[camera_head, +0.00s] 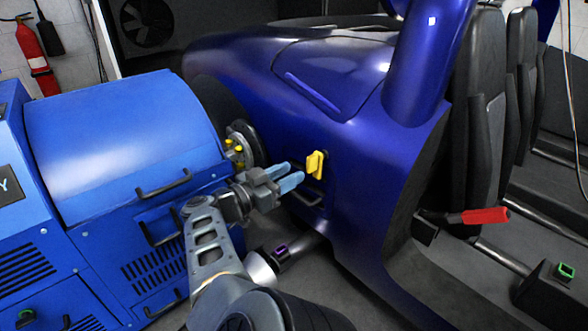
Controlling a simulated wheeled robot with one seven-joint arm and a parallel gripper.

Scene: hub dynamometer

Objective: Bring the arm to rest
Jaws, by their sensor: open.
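My gripper (289,177) is at the middle of the view, at the end of my grey arm. Its light blue fingers are apart and nothing shows between them. It points right toward a yellow handle or knob (315,164) on the side of the dark blue car (350,145). The fingertips look a little to the left of the yellow part; I cannot tell the exact gap. My arm reaches up from the bottom of the view, between the blue machine and the car.
The blue dynamometer housing (120,130) with black handles stands close on the left. A hub with yellow parts (240,148) is behind my gripper. A black handle (308,198) sits below the yellow part. A red-gripped lever (478,216) and black seats (480,100) are at right.

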